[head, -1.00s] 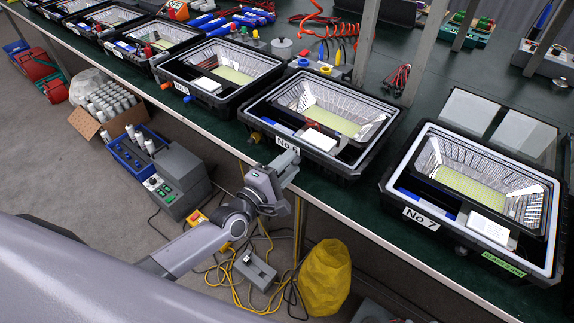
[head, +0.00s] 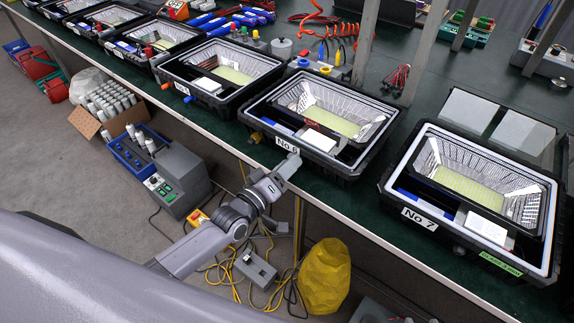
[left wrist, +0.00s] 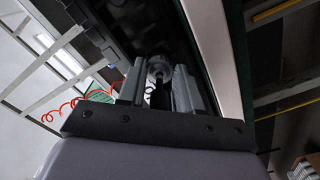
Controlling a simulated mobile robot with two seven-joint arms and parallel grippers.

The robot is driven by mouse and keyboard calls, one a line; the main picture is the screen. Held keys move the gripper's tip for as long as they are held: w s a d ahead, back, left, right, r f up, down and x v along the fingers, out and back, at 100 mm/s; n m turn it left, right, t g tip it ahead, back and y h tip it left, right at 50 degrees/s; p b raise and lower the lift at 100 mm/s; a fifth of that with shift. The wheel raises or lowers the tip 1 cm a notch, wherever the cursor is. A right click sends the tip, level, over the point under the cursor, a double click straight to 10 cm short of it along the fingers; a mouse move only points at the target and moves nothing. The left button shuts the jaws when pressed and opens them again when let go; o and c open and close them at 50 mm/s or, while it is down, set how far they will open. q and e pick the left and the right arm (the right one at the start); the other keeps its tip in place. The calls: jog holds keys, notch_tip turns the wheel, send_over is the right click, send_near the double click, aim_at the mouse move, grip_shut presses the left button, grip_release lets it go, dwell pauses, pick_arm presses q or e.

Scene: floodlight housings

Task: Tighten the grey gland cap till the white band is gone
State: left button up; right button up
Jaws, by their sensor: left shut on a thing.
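The black floodlight housing marked No 6 (head: 345,173) sits at the front edge of the green bench. My left gripper (head: 291,163) is at its front wall, just below the No 6 label. In the left wrist view my two grey fingers (left wrist: 160,92) are closed around the sides of a small round grey part, the gland cap (left wrist: 160,68), against the dark housing. The gripper hides the cap in the head view. I cannot make out a white band in either view. My right gripper is not in view.
Housing No 7 (head: 470,190) stands to the right, and more housings (head: 225,70) line the bench to the left. Below are a grey machine (head: 178,175), a yellow bag (head: 325,277) and yellow cables on the floor. A metal post (head: 425,55) rises behind.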

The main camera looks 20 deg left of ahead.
pick_arm(q)
jog(key=m, duration=0.7)
jog(key=shift+a+f+p, duration=0.1)
jog(key=shift+p, duration=0.25)
jog(key=m, duration=0.4)
jog(key=shift+m, duration=1.9)
jog(key=o, duration=1)
jog(key=shift+a, duration=0.1)
jog(key=shift+o, duration=0.2)
